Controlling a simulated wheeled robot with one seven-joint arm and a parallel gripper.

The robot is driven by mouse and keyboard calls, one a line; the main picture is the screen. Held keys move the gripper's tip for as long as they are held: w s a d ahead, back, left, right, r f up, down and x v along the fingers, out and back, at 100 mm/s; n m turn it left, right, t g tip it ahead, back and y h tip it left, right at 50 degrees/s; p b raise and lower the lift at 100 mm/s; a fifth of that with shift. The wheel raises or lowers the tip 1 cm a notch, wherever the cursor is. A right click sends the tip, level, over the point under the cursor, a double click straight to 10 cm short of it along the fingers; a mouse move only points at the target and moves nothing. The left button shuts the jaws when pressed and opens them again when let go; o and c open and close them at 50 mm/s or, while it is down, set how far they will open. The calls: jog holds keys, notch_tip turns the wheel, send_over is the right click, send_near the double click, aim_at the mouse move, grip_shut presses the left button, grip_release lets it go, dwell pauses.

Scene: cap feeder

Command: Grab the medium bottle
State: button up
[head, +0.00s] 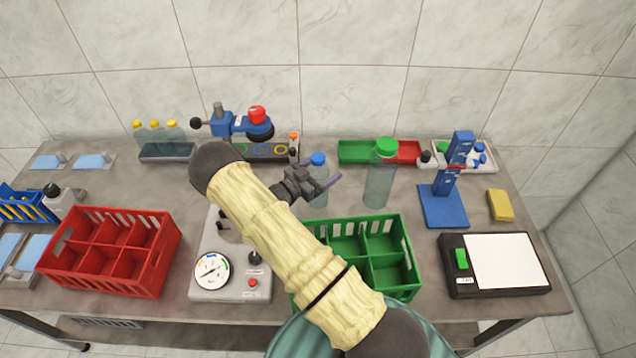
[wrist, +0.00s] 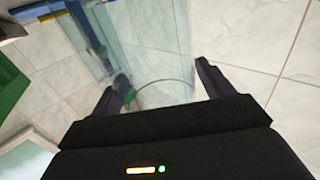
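The bottle with the blue cap (head: 319,159) is clear, upright and mid-sized among the bottles; it stands on the table behind the green crate. My gripper (head: 328,187) is at its body, with the fingers spread and partly in front of it. In the wrist view the fingers (wrist: 160,75) are wide apart, with clear bottle-like walls (wrist: 150,40) between and beyond them. I cannot tell whether either finger touches. A taller clear bottle with a green cap (head: 386,147) stands to the right. Small yellow-capped bottles (head: 155,132) stand at the back left.
The green crate (head: 408,235) is in front of my gripper, partly behind my arm. A gauge box (head: 235,285) and a red crate (head: 160,265) lie left. Green and red bins (head: 357,152) are behind. A blue stand (head: 445,208) and a black-and-white panel (head: 500,265) are right.

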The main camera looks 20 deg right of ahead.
jog(key=c, duration=1.2)
jog(key=shift+r, duration=0.15)
jog(key=shift+w+r, duration=0.1)
jog(key=shift+r, duration=0.45)
notch_tip(320, 180, up, 11)
jog(key=shift+f+b, duration=0.1)
jog(key=shift+b, duration=0.8)
jog(key=b+v, duration=0.3)
jog(key=v, duration=1.5)
